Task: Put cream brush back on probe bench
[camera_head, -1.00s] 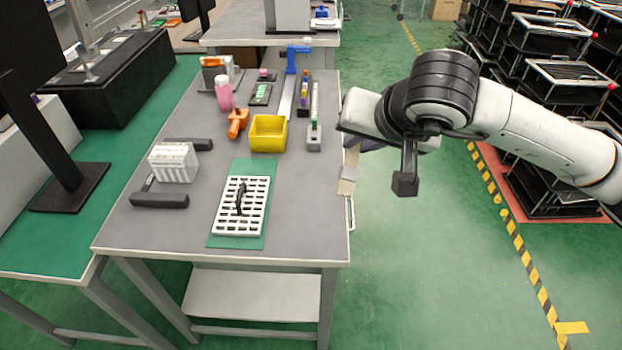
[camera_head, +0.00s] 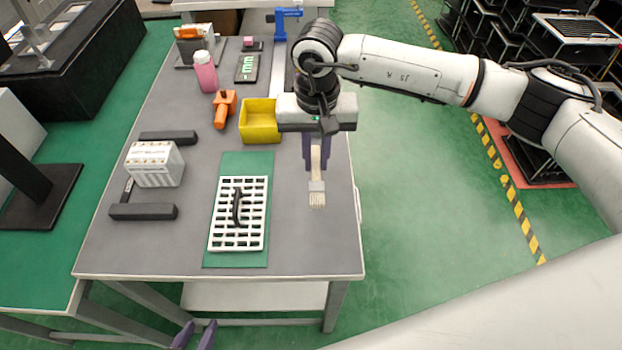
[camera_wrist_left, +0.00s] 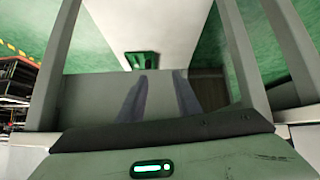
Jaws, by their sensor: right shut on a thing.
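The cream brush (camera_head: 317,186) hangs bristles down in my right gripper (camera_head: 317,155), which is shut on its handle. In the head view it shows over the right part of the grey bench (camera_head: 300,245), right of the white grid tray. I cannot tell whether the bristles touch the bench top. The upper handle is partly hidden by the purple fingers. My left gripper (camera_head: 195,335) is low at the bottom of the head view, in front of the bench. Its fingers stand apart and empty, also in the left wrist view (camera_wrist_left: 159,97).
A white grid tray (camera_head: 223,230) with a black handle lies on a green mat (camera_head: 235,261). A yellow bin (camera_head: 260,125), orange tool (camera_head: 223,112), pink bottle (camera_head: 205,75) and white block (camera_head: 153,165) stand beyond and left. The bench's front right corner is clear.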

